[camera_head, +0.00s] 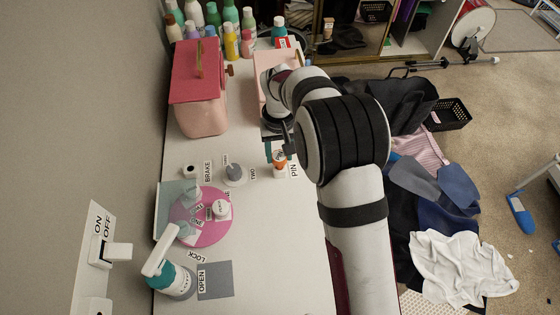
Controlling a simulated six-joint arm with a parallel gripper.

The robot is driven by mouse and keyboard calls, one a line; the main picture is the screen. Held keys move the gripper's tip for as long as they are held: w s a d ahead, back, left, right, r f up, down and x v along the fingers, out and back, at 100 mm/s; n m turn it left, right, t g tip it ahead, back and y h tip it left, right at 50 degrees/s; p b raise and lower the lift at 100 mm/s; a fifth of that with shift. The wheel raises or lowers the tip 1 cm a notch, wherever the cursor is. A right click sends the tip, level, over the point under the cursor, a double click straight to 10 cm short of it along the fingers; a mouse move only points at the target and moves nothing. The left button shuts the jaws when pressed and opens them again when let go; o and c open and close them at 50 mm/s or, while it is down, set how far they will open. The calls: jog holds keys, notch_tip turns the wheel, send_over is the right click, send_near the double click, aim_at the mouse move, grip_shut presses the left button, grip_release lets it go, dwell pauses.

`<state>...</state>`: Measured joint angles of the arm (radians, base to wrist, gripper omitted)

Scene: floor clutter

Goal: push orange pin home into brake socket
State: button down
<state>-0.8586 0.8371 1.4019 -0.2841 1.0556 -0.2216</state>
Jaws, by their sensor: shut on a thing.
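The orange pin (280,157) stands at the PIN label, right of centre on the white bench top. My gripper (274,148) is at the pin and shut on it; the arm hides much of the fingers. A pale base shows under the pin, and I cannot tell how the pin sits in it. The brake socket (190,171) is a small white block with a dark hole, beside the BRAKE label, to the left of the pin. Nothing visible stands in its hole.
A grey knob (235,172) stands between socket and pin. A pink disc (207,232) with labelled pieces and a teal-white lever (170,274) are nearer. A pink box (199,95) and several bottles (231,43) are behind. The bench's front right is clear.

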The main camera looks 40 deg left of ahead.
jog(key=shift+f, duration=0.95)
jog(key=shift+c, duration=1.4)
grip_release()
jog(key=shift+r, duration=4.5)
